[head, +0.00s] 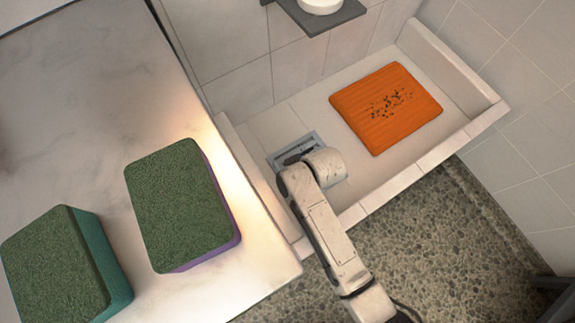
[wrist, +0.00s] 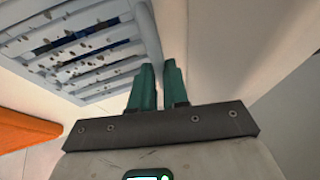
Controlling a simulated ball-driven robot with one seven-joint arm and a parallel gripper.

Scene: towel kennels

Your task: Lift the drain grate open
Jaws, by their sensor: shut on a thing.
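The drain grate (head: 309,139) is a pale grey slatted square set in the floor of the tiled basin. My arm covers much of it in the head view. In the wrist view the grate (wrist: 85,45) fills the upper left, with dark specks on its slats and dark blue showing between some of them. My gripper (wrist: 158,68) has two green fingers, close together at the grate's right side bar, and is shut on it. My arm hides the fingers in the head view. I cannot tell how far the grate is raised.
An orange slab-like thing with dark specks (head: 372,124) lies in the basin (head: 440,142), right of the grate. A green and purple sponge (head: 178,205) and a green and teal sponge (head: 62,262) lie on the marble counter (head: 75,100) at left. A dark shelf (head: 322,20) juts from the back wall.

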